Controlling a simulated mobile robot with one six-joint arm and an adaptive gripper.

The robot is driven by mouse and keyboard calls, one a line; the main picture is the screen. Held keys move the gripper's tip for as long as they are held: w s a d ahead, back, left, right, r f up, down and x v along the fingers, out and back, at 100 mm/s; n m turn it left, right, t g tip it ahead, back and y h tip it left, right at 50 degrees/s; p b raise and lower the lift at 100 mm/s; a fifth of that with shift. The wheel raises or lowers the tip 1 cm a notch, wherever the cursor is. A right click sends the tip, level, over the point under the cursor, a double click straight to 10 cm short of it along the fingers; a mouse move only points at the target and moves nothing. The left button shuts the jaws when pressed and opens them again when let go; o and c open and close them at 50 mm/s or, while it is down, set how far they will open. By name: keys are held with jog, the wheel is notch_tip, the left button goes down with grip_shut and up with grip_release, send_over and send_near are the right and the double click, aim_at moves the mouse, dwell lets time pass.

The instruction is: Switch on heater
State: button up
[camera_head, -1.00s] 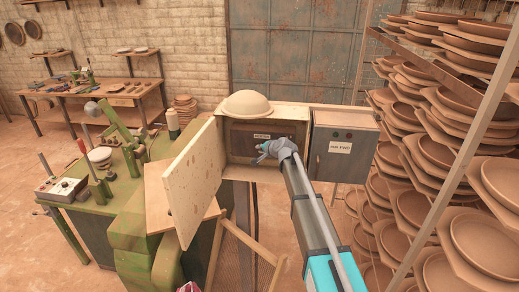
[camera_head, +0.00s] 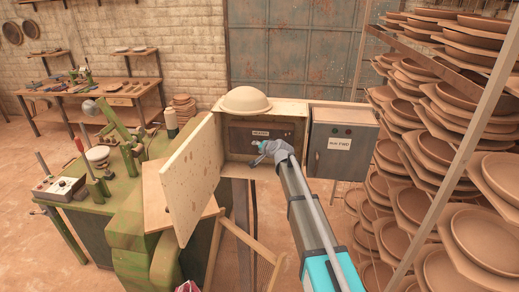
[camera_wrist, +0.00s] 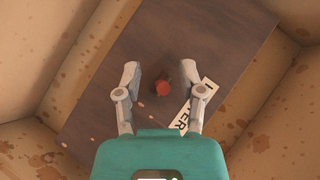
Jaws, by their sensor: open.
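The heater panel (camera_head: 285,130) is a dark brown plate set inside an open beige box (camera_head: 238,150). It bears a white label (camera_head: 260,133), which in the wrist view (camera_wrist: 208,95) shows part of the word HEATER. A small red-tipped switch (camera_wrist: 162,88) stands out from the panel (camera_wrist: 190,45) beside the label. My gripper (camera_wrist: 164,88) is open, with one finger on each side of the switch and no clear contact. In the head view my gripper (camera_head: 258,155) is in front of the panel and hides the switch.
The box door (camera_head: 190,180) hangs open to the left. A beige domed thing (camera_head: 243,101) lies on top of the box. A grey cabinet (camera_head: 340,150) with a label stands to the right, and racks of clay dishes (camera_head: 430,150) lie beyond it.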

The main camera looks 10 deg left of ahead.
jog(key=s+f+n+t+h+b, duration=0.2)
jog(key=s+t+b, duration=0.4)
jog(key=b, duration=0.3)
jog(key=s+d+f+n+t+h+b, duration=0.1)
jog(key=s+f+n+t+h+b, duration=0.1)
jog(key=s+n+t+b, duration=0.3)
jog(key=s+n+h+b, duration=0.1)
jog(key=b, duration=0.3)
jog(key=shift+d+f+t+h, duration=0.15)
jog(key=shift+f+t+h, duration=0.1)
jog(key=shift+t+h, duration=0.15)
jog(key=shift+w, duration=0.1)
jog(key=p+x, duration=0.4)
jog(key=x, duration=0.9)
jog(key=shift+w+r+p, duration=0.1)
jog(key=shift+w+p, duration=0.2)
jog(key=shift+p, duration=0.05)
jog(key=shift+c, duration=0.2)
grip_shut()
